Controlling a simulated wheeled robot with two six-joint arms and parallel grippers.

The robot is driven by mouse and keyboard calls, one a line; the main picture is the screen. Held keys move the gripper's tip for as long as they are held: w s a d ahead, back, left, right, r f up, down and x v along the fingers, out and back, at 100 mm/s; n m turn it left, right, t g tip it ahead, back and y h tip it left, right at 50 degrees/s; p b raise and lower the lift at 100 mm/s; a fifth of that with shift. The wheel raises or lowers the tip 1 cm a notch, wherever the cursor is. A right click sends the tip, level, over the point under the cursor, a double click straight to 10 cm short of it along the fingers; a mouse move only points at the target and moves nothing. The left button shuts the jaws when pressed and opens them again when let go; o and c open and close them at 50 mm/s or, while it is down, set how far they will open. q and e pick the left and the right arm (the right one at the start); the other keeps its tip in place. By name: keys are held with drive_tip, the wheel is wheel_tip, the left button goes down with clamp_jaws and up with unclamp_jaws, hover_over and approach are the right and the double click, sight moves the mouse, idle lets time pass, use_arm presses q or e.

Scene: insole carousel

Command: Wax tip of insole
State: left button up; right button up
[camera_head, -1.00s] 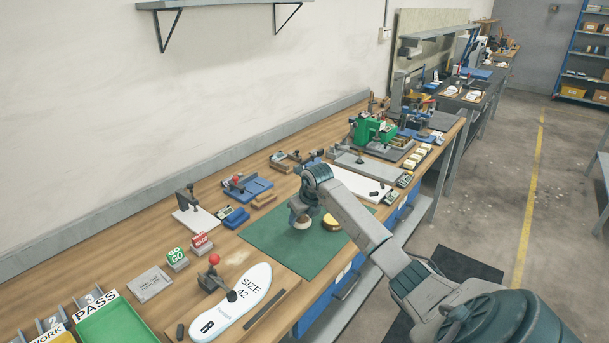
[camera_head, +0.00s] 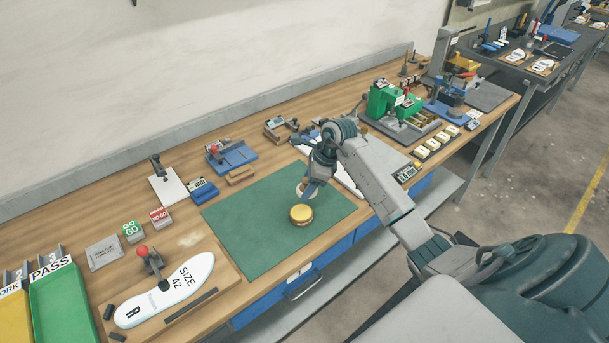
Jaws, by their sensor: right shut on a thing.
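The white insole (camera_head: 187,280) marked SIZE 42 and R lies on a wooden board (camera_head: 215,294) at the lower left, under a clamp with a red knob (camera_head: 142,251). A round tin (camera_head: 301,215) with a yellow top sits on the green mat (camera_head: 250,215). My right gripper (camera_head: 309,189) points down over the mat just behind the tin. It is shut on a small pale round piece (camera_head: 300,191), partly hidden by the fingers; I cannot tell if that piece touches the mat. My left gripper is out of view.
A green PASS bin (camera_head: 62,300) stands at the far left, near GO (camera_head: 132,232) and NO-GO (camera_head: 160,217) blocks. Blue fixtures (camera_head: 231,156) and a green machine (camera_head: 392,100) line the back. The left of the mat is clear.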

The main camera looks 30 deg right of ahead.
sight(302, 192)
drive_tip(key=a+n, duration=0.1)
drive_tip(key=s+a+n, duration=0.1)
drive_tip(key=a, duration=0.1)
drive_tip(key=shift+g, duration=0.4)
drive_tip(key=shift+d+f, duration=0.1)
drive_tip(key=shift+f, duration=0.25)
drive_tip(key=shift+f+b, duration=0.85)
drive_tip(key=shift+f, duration=1.2)
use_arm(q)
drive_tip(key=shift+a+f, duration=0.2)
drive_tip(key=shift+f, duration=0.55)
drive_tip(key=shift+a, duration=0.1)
